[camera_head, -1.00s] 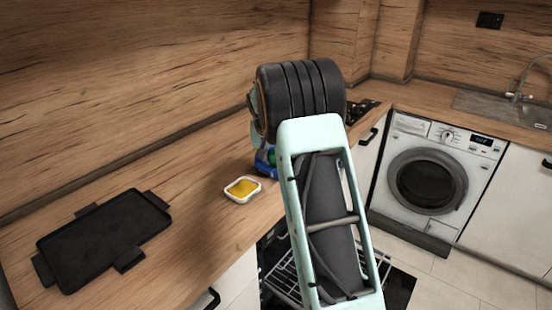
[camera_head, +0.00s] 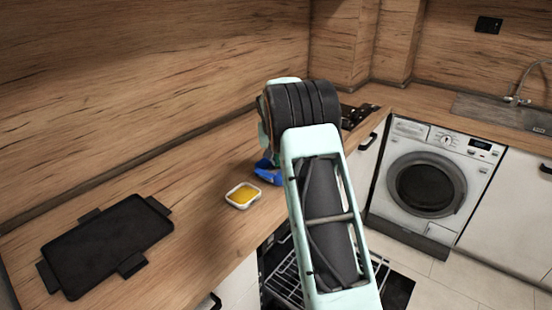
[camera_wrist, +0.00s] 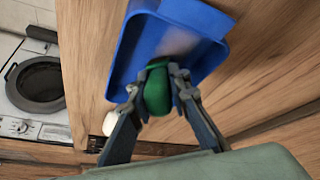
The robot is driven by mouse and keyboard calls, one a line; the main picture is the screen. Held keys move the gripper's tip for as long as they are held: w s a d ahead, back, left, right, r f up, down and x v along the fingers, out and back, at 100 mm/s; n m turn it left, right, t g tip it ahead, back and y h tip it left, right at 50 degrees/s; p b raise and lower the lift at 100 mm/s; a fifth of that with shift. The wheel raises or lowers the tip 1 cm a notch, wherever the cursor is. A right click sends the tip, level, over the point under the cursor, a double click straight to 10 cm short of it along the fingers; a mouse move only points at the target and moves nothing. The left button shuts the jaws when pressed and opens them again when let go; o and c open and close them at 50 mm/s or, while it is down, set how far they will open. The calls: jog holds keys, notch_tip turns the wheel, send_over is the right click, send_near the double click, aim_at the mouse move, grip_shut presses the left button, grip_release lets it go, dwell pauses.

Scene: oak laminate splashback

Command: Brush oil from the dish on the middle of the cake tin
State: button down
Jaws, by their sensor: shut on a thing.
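The cake tin (camera_head: 108,247) is a dark, flat pan with tabs on its sides, on the counter at the left of the head view. The dish (camera_head: 232,201) is small, white and square, with yellow oil (camera_head: 243,195) in it, to the tin's right. My gripper (camera_wrist: 160,82) is shut on a green rounded handle (camera_wrist: 157,94), seen end-on over a blue tray (camera_wrist: 125,62). A white rounded end (camera_wrist: 110,122) shows beside the left finger; whether it joins the handle I cannot tell. Bristles are not visible. In the head view my arm mostly hides the gripper.
The blue tray also shows in the head view (camera_head: 267,175), beside my wrist and right of the dish. The oak splashback (camera_head: 130,80) runs behind the counter. A washing machine (camera_head: 430,185) stands at the right. Counter between tin and dish is clear.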

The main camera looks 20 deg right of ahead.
jog(key=shift+w+d+r+p, duration=0.1)
jog(key=shift+w+d+p, duration=0.4)
jog(key=shift+d, duration=0.25)
jog(key=shift+w+d+f+p, duration=0.1)
jog(key=shift+w+d+p, duration=0.35)
jog(key=shift+d, duration=0.3)
jog(key=shift+w+d+r+p, duration=0.1)
jog(key=shift+w+d+p, duration=0.4)
jog(key=shift+d, duration=0.25)
jog(key=shift+w+d+p, duration=0.6)
jog(key=shift+w+d, duration=0.05)
jog(key=shift+d, duration=0.35)
jog(key=shift+r+p, duration=1.7)
jog(key=shift+r, duration=1.2)
notch_tip(320, 180, up, 3)
jog(key=shift+p, duration=0.95)
jog(key=shift+a, duration=0.15)
